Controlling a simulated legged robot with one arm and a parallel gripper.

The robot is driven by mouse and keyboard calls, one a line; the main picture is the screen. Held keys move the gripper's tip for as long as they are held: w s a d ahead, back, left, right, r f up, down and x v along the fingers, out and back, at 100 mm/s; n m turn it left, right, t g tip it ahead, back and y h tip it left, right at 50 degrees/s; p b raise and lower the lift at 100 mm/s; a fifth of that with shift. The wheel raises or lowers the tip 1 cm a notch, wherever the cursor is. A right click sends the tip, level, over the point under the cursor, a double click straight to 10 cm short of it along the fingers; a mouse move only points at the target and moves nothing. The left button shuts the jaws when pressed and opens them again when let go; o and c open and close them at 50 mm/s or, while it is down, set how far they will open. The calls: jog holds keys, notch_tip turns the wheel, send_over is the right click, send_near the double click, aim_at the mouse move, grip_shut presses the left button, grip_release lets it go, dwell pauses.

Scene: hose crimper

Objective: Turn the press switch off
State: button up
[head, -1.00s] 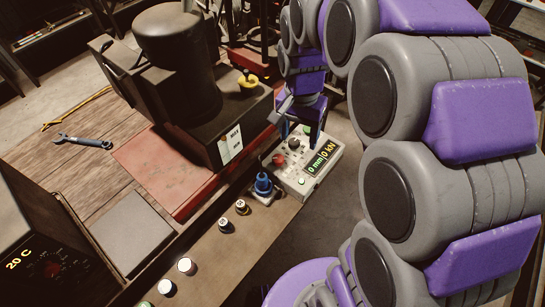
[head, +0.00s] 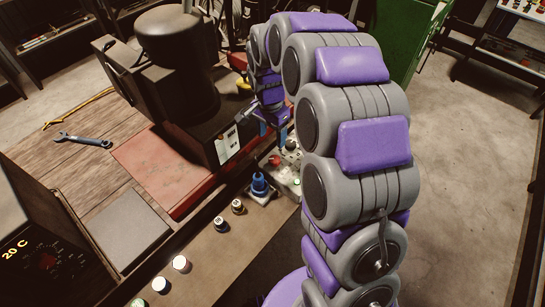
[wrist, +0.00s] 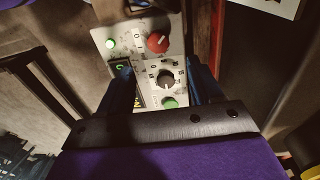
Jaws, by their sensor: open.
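The press's control box (wrist: 140,25) is a pale panel with a red knob (wrist: 157,42), a black dial (wrist: 166,79), a green button (wrist: 169,102) and a lit green lamp (wrist: 110,43). Its display (wrist: 122,72) is partly covered by a finger. In the head view the box (head: 294,184) is partly hidden behind my arm, with the red knob (head: 274,160) showing. My gripper (wrist: 161,72) is open over the panel, its blue fingers either side of the black dial, with the red knob beyond the fingertips. I cannot tell whether the fingers touch anything.
A blue plug-like part (head: 260,185) and several small capped pieces (head: 238,206) line the bench's front edge. A wrench (head: 82,140) lies on the wood. Open floor (head: 460,190) is at right.

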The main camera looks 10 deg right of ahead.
aim_at(274, 158)
jog(key=f, duration=0.3)
jog(key=f+b, duration=0.1)
jog(key=f, duration=0.2)
jog(key=d+f, duration=0.1)
jog(key=f, duration=0.2)
jog(key=shift+s+f, duration=0.1)
jog(key=shift+s, duration=0.1)
jog(key=shift+a+f, duration=0.25)
jog(key=shift+f, duration=0.35)
jog(key=shift+c, duration=0.2)
jog(key=shift+d, duration=0.1)
jog(key=c, duration=1)
